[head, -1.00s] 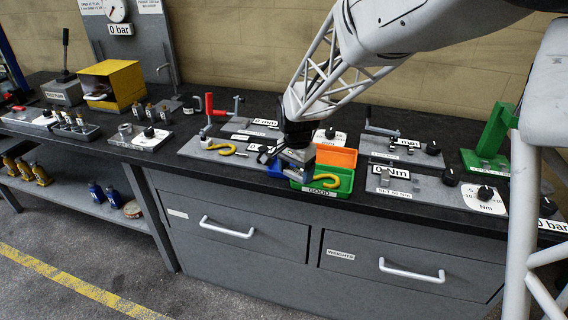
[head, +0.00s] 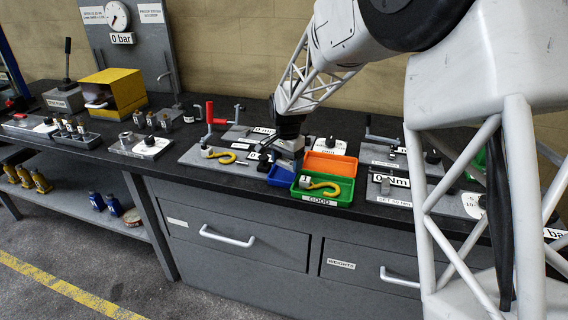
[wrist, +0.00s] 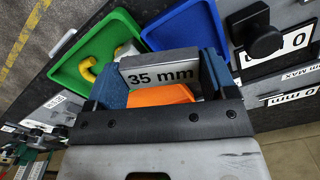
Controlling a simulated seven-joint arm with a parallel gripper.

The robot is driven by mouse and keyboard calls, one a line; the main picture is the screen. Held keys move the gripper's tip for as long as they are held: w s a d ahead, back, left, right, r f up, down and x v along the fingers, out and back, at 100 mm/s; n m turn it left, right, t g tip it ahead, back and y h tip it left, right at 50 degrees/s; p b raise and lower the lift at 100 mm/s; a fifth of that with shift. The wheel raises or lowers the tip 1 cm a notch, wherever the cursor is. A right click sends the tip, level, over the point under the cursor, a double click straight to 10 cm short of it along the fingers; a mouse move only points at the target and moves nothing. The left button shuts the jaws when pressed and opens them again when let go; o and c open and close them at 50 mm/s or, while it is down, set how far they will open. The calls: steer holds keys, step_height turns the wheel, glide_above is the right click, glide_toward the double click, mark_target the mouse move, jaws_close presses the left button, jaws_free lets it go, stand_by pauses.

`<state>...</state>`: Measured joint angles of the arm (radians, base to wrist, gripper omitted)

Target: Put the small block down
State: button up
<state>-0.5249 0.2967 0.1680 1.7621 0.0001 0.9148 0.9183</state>
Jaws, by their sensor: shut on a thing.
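My gripper (head: 286,158) is shut on a small grey block, which shows in the wrist view (wrist: 160,66) with "35 mm" on its face. The block sits between the two blue-grey fingers. In the head view my gripper is at the left of the tray group, by the back part of the blue tray (head: 280,178). The block is hard to make out there. The orange tray (head: 345,158) is to its right. The green tray (head: 304,198), labelled GOOD, is in front and holds a yellow hook (head: 322,186). All three trays also show in the wrist view.
Another yellow hook (head: 219,156) lies on the grey plate left of the trays. A red-handled clamp (head: 210,112) stands behind it. A plate with a "0 Nm" label (head: 392,180) is to the right.

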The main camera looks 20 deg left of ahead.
steer(key=shift+w+a+f, duration=0.1)
steer(key=shift+w+a, duration=0.3)
steer(key=shift+w, duration=0.25)
steer(key=shift+w+a+f, duration=0.1)
steer(key=shift+w+a, duration=0.25)
steer(key=shift+w, duration=0.35)
steer(key=shift+w+a, duration=0.4)
steer(key=shift+w, duration=0.25)
steer(key=shift+f, duration=0.1)
steer(key=shift+f, duration=1.65)
steer(key=shift+f, duration=0.6)
steer(key=o, duration=0.8)
